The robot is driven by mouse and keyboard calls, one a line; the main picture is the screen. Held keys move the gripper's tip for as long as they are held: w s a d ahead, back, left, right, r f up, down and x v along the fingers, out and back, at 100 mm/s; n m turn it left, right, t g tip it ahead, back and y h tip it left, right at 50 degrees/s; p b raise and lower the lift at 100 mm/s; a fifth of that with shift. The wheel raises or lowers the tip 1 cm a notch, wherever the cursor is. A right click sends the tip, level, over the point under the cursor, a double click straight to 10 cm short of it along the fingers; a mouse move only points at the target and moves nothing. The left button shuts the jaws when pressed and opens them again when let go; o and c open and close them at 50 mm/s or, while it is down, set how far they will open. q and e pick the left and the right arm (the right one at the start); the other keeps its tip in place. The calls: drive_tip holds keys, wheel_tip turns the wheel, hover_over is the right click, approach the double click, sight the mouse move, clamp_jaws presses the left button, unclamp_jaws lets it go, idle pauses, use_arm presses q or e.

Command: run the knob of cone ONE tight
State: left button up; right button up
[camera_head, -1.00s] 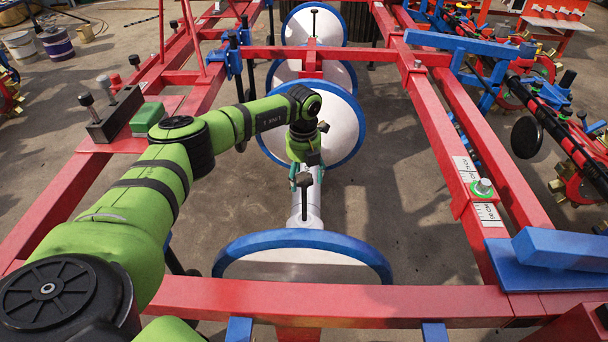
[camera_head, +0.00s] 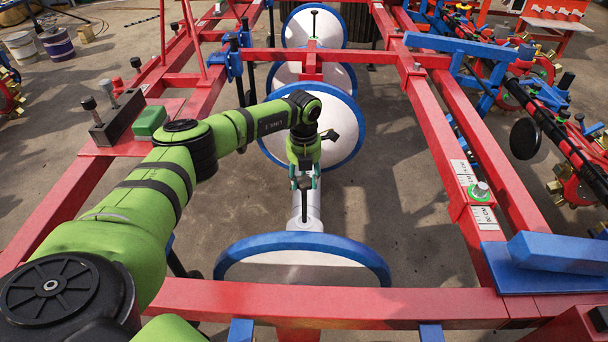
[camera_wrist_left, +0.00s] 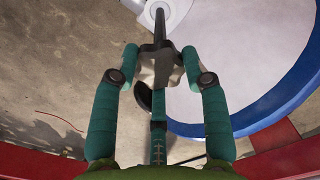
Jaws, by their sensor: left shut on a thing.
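My left gripper (camera_head: 304,180) points down over a white tube between two white discs with blue rims. Its teal fingers are shut on a dark winged knob (camera_wrist_left: 160,62), one finger on each side in the left wrist view. The knob sits on a dark upright stem (camera_head: 304,205) that runs down to the white tube (camera_head: 309,223). The near disc (camera_head: 298,269) and the far disc (camera_head: 343,130) flank it. I cannot read a label that says which cone is ONE. The knob is partly hidden by the fingers in the head view. My right gripper is out of view.
Red frame beams (camera_head: 330,303) run in front and along both sides (camera_head: 470,150). A blue block (camera_head: 560,250) sits at the right. A green box (camera_head: 149,121) and a dark block with pins (camera_head: 117,117) stand on the left beam. Bare floor (camera_head: 400,230) lies right of the tube.

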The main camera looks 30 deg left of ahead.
use_arm(q)
drive_tip(key=shift+s+f+m, duration=0.1)
drive_tip(key=shift+m, duration=1.1)
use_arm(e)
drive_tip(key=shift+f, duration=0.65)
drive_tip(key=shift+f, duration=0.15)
use_arm(q)
drive_tip(key=o, duration=1.2)
drive_tip(key=shift+c, duration=0.2)
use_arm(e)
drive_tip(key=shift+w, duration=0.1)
use_arm(q)
wheel_tip(320, 180, up, 12)
